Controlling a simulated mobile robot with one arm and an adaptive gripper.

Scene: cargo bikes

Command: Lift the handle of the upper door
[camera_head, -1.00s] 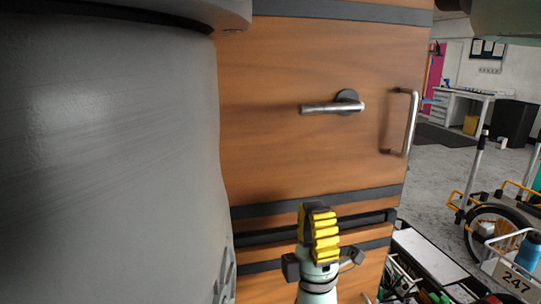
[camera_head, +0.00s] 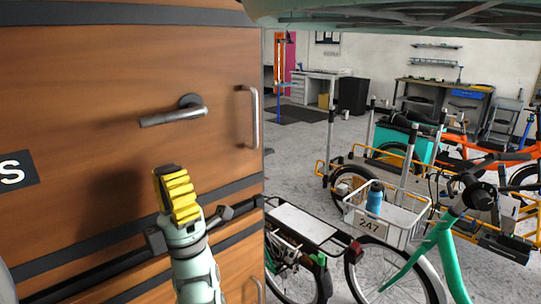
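The upper door (camera_head: 90,80) is an orange-brown wooden panel with dark bands, filling the left of the head view. Its metal lever handle (camera_head: 172,116) lies roughly level, its free end pointing left from a dark round mount. A vertical metal bar handle (camera_head: 252,117) is fixed near the door's right edge. My gripper (camera_head: 176,195), with yellow ribbed fingers, points upward below the lever handle and appears apart from it. The fingers overlap in this view, so their opening is hidden. Part of another handle (camera_head: 256,290) shows below.
A bike with a crate (camera_head: 383,236) marked 247, holding a blue bottle (camera_head: 374,197), stands right of the cabinet. More cargo bikes and a workbench (camera_head: 440,97) are farther back. Some grey floor (camera_head: 300,150) is open behind the nearest bike.

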